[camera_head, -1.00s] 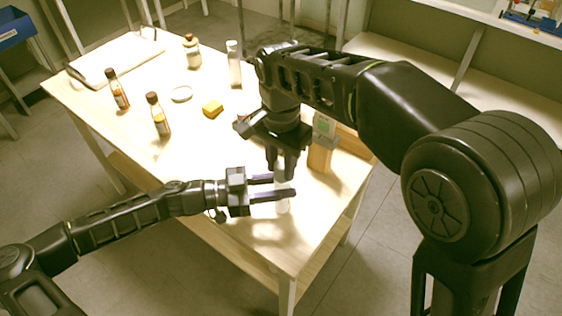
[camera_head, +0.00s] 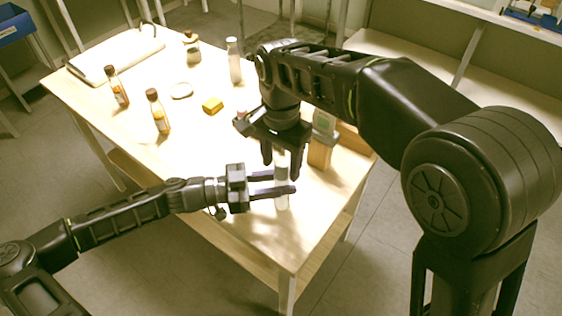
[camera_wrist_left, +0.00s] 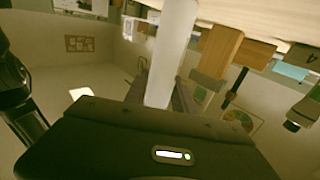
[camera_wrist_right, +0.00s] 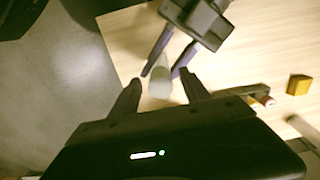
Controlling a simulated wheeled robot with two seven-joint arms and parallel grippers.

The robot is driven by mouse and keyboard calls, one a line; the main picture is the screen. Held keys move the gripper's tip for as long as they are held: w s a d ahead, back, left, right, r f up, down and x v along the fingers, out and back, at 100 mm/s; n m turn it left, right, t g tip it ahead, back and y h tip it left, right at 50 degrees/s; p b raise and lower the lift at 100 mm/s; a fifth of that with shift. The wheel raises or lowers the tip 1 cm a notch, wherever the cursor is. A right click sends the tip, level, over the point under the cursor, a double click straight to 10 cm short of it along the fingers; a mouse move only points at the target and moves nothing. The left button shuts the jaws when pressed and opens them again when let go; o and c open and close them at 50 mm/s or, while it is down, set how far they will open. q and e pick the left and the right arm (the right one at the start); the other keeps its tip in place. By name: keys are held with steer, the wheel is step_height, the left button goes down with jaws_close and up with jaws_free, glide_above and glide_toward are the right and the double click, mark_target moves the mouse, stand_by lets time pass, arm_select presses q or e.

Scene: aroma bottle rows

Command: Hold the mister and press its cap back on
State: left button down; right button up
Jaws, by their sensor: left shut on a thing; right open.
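The mister (camera_head: 282,185) is a slim, pale bottle standing upright near the table's front corner. My left gripper (camera_head: 280,183) is shut around its middle from the left. In the left wrist view the mister (camera_wrist_left: 172,50) is a pale column between the fingers. My right gripper (camera_head: 282,168) points down over its top, with its fingers spread on either side. In the right wrist view the mister (camera_wrist_right: 160,78) shows from above between the open fingers, its top pale and rounded. I cannot tell a separate cap from the body.
A wooden block (camera_head: 320,155) with a grey-green device (camera_head: 324,124) stands close right of my right gripper. Brown-capped bottles (camera_head: 158,112), a yellow block (camera_head: 212,105), a white ring-like disc (camera_head: 181,91), a clear bottle (camera_head: 234,62) and a pale board (camera_head: 115,55) are farther back.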

step_height(320, 180, up, 7)
steer(key=shift+r, duration=0.1)
stand_by(0.3)
arm_select(q)
steer(key=c, duration=1)
jaws_free()
steer(key=shift+o, duration=0.2)
steer(key=a, duration=0.2)
steer(key=a+b, duration=0.1)
steer(key=a, duration=0.1)
steer(key=s+a, duration=0.1)
steer(key=a, duration=0.2)
steer(key=shift+f+b, duration=0.1)
steer(key=shift+b, duration=0.25)
arm_select(e)
steer(key=shift+f, duration=0.95)
arm_select(q)
steer(key=shift+s+a, duration=0.1)
steer(key=shift+a, duration=0.3)
